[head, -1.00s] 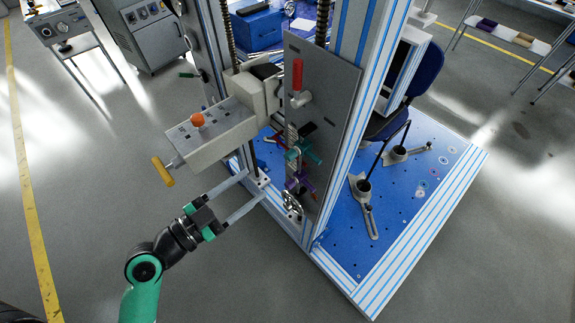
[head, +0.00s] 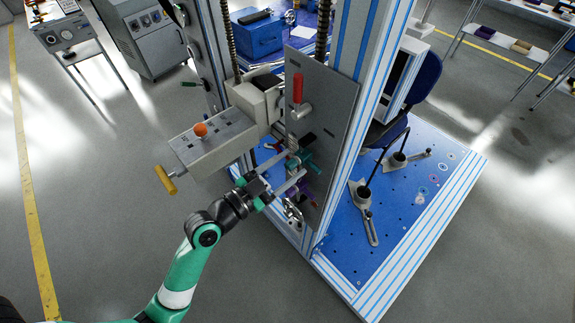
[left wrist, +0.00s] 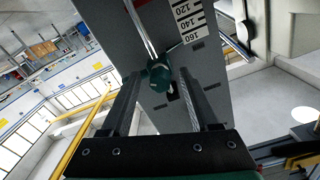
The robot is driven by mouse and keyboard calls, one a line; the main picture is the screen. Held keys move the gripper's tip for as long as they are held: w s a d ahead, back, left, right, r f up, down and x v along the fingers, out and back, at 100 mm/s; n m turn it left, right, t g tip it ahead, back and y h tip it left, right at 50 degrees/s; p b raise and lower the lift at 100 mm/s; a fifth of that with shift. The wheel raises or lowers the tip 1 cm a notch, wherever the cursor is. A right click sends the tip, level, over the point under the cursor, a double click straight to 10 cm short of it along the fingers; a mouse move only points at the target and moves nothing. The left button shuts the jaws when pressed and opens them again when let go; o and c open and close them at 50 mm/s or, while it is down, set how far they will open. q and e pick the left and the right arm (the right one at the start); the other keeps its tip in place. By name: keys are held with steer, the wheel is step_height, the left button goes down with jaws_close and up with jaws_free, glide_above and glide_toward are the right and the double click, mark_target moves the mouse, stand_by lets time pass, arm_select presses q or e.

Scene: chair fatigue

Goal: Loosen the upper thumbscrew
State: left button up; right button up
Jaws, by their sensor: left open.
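The upper thumbscrew is a teal knob (head: 309,162) on the front of the grey upright plate (head: 325,125). In the left wrist view the teal knob (left wrist: 159,74) lies between the two fingers, beyond or near their tips. A lower purple thumbscrew (head: 309,193) shows partly behind a finger. My left gripper (head: 294,162) is open, its fingers pointing at the teal knob, one above the other in the head view. I cannot tell whether they touch it. My right gripper is not in view.
A red handle (head: 297,88) is higher on the plate. A printed scale (left wrist: 190,22) is beside the knob.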

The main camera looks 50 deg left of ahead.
arm_select(q)
steer(key=shift+c, duration=0.4)
jaws_close()
steer(key=shift+n, duration=0.3)
steer(key=n+p, duration=0.2)
steer(key=n, duration=0.2)
steer(key=shift+r, duration=0.15)
steer(key=n+p, duration=0.3)
steer(key=n, duration=0.3)
steer(key=shift+a+n, duration=0.1)
steer(key=shift+n, duration=0.3)
steer(key=n+p, duration=0.2)
steer(key=n, duration=0.4)
steer(key=n+p, duration=0.1)
steer(key=n, duration=0.2)
steer(key=n+p, duration=0.1)
steer(key=n, duration=0.2)
steer(key=shift+f+n, duration=0.2)
steer(key=shift+n, duration=0.1)
